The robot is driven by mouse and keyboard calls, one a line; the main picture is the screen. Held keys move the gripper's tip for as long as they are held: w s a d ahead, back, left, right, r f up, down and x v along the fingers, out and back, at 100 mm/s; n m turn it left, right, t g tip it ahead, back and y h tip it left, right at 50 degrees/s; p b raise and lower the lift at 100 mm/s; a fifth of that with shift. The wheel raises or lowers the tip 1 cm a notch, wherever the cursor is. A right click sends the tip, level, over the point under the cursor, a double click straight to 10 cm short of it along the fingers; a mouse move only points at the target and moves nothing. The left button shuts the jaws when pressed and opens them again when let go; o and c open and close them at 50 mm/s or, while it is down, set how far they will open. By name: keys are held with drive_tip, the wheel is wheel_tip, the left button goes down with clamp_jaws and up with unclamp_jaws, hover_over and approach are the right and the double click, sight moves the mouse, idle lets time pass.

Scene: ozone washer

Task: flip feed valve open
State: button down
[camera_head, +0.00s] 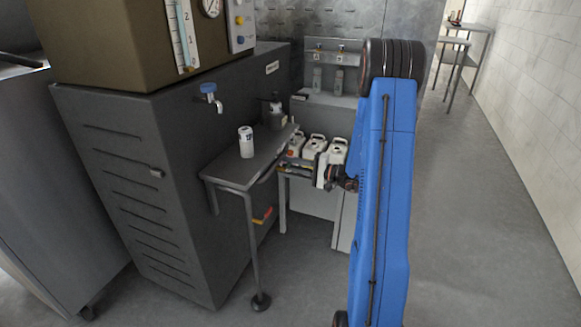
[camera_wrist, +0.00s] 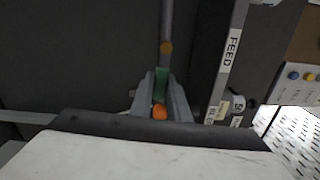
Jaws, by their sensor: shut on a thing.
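In the wrist view, my gripper (camera_wrist: 161,100) has its two grey fingers close together around a narrow green piece with an orange end (camera_wrist: 160,113). I take this piece to be the feed valve's handle. It is in line with a grey pipe (camera_wrist: 167,20) that has a brassy spot on it. A strip lettered FEED (camera_wrist: 233,45) runs to the right of the pipe. The fingers hide part of the piece, so its turn angle is unclear.
A white bottle (camera_head: 246,142) and a dark bottle (camera_head: 275,115) stand on the side table. A tap (camera_head: 210,96) juts from the dark cabinet (camera_head: 190,150) above it. Several white jugs (camera_head: 314,146) sit close by my wrist.

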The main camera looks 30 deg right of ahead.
drive_tip(key=shift+r+n, duration=0.25)
drive_tip(key=shift+n, duration=0.35)
drive_tip(key=c, duration=1.7)
unclamp_jaws()
drive_tip(key=shift+d, duration=0.1)
drive_tip(key=v, duration=1.7)
drive_tip(key=shift+s+d, duration=0.1)
drive_tip(key=shift+s, duration=0.05)
